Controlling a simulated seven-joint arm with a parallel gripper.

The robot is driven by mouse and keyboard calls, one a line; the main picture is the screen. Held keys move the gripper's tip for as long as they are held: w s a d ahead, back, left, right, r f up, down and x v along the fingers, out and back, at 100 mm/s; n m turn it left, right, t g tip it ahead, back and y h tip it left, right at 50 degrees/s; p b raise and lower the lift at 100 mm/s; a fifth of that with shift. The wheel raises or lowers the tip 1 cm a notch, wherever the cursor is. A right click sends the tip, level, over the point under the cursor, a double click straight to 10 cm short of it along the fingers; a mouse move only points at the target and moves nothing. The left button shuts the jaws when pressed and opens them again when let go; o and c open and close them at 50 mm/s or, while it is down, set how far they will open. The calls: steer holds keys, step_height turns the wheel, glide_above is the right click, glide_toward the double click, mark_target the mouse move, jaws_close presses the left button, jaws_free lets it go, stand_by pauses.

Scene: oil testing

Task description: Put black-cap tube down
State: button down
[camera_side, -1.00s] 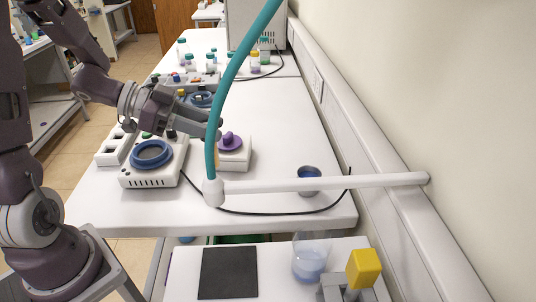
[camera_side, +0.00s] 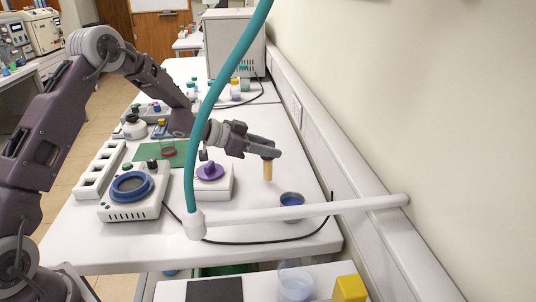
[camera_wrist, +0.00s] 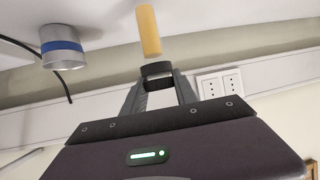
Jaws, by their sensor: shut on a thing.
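My gripper (camera_side: 268,150) is shut on the black cap (camera_wrist: 156,70) of the black-cap tube. The tube (camera_side: 268,171) has an amber-yellow body that hangs upright below the fingers, over the right part of the white table. In the wrist view the amber body (camera_wrist: 149,31) sticks out past the fingertips (camera_wrist: 155,80) toward the table. I cannot tell whether its bottom end touches the table.
A purple-topped mixer (camera_side: 210,180) is to the left, with a blue-ringed hotplate (camera_side: 133,190) beyond. A teal hose (camera_side: 206,110) and white rail (camera_side: 290,212) cross in front.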

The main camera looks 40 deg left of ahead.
steer(key=shift+f, duration=0.55)
steer(key=c, duration=1)
jaws_free()
steer(key=shift+f, duration=0.1)
steer(key=shift+o, duration=0.2)
